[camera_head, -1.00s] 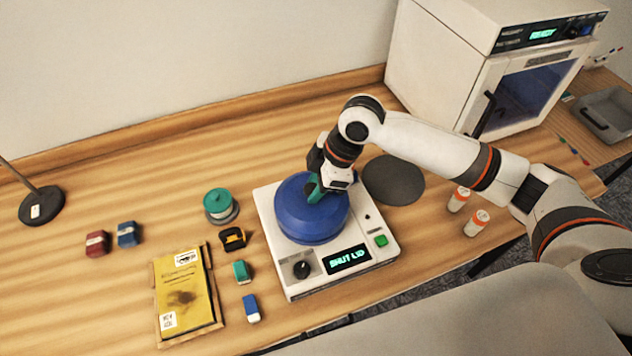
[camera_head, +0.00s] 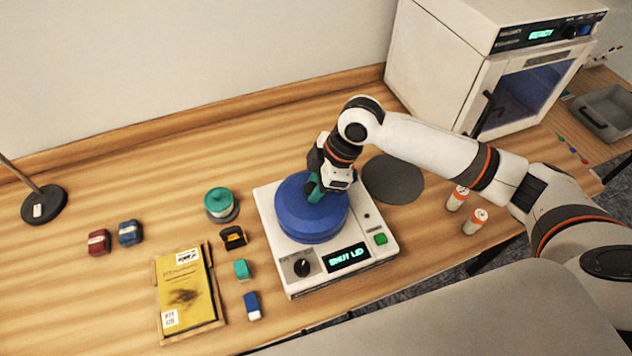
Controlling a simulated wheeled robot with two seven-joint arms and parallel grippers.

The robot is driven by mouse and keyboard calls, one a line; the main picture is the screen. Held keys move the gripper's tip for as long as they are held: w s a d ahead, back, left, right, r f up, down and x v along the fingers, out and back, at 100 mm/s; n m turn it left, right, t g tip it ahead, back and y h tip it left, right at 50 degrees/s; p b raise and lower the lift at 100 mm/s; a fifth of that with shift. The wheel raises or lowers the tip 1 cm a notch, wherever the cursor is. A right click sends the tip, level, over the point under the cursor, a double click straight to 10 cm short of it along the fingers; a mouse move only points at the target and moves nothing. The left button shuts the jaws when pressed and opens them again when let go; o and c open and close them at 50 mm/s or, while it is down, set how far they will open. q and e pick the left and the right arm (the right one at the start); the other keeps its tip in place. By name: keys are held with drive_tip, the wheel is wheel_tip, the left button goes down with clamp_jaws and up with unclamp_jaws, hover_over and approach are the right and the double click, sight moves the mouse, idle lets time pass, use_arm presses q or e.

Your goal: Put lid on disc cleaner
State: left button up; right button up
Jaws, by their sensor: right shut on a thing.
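The disc cleaner (camera_head: 290,270) is a white box on the wooden table, with a black knob, a green button and a display that reads "SHUT LID". The blue round lid (camera_head: 302,228) sits on top of the cleaner and covers its middle. My right gripper (camera_head: 314,192) reaches down onto the lid's top and is shut on it, probably at its handle, which is mostly hidden by the fingers. I cannot tell whether the lid is fully seated. My left gripper is not in view.
A dark round mat (camera_head: 394,180) lies right of the cleaner. A white oven (camera_head: 470,70) stands behind. A green spool (camera_head: 219,203), small blocks and a yellow booklet (camera_head: 186,292) lie left.

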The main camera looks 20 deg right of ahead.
idle(0.4)
drive_tip(key=o, duration=1.6)
drive_tip(key=shift+r, duration=0.1)
drive_tip(key=shift+r+p, duration=3.45)
drive_tip(key=shift+p, duration=0.6)
clamp_jaws()
